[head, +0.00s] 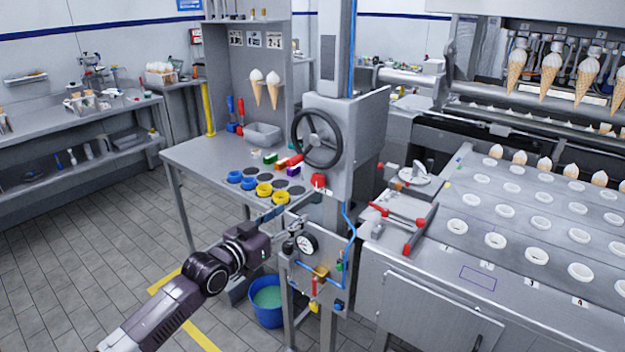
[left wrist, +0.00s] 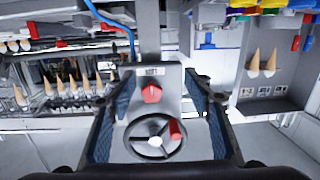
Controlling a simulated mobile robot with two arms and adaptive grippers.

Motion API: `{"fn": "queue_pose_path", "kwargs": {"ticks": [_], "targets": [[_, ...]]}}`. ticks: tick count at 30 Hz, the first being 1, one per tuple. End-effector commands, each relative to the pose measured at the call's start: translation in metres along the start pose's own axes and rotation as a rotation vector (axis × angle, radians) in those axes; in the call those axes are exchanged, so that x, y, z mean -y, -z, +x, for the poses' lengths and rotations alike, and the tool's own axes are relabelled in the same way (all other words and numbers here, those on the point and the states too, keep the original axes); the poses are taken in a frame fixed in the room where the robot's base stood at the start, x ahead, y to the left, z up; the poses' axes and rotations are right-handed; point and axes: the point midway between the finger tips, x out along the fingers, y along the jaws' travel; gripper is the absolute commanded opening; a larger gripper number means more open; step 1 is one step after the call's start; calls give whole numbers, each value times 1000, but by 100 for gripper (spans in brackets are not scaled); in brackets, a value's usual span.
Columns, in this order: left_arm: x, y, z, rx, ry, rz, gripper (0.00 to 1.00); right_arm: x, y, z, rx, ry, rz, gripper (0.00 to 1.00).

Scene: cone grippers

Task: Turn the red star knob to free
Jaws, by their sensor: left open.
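The red star knob (head: 319,180) sits on the front of the grey machine column, just below the black handwheel (head: 317,138). In the left wrist view, which looks upside down, the red knob (left wrist: 151,93) shows between the fingers under a small label too small to read surely. The handwheel (left wrist: 152,135) with a red grip is below it there. My left gripper (head: 303,207) is open in front of and below the knob. Its fingers (left wrist: 158,92) stand wide on both sides with a gap to the knob. My right gripper is not in view.
A lower panel with a gauge (head: 306,243), blue hose and valves stands close beside my left gripper. A table (head: 190,155) with coloured rings and blocks is behind. A blue bucket (head: 268,312) is on the floor. A conveyor with white cups (head: 540,224) is at right.

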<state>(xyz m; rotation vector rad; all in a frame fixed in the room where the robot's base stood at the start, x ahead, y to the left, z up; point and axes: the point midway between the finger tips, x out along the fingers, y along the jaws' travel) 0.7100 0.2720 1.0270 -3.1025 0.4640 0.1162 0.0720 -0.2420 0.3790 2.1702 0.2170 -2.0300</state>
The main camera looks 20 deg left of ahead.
Motion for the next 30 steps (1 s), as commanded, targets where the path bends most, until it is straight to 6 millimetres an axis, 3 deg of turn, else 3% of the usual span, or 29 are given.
{"fn": "queue_pose_path", "kwargs": {"ticks": [1,3,6,11,21,30], "targets": [[-6,26,-1,-31,-21,8,47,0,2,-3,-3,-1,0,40],[-13,47,-2,-58,-40,11,47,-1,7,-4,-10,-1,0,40],[-17,60,0,-74,-52,12,47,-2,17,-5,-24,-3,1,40],[-18,63,16,-77,-53,9,47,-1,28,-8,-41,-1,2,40],[-20,65,62,-77,-52,10,47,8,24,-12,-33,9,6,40],[-21,65,75,-75,-52,12,47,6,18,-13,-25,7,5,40]]}}
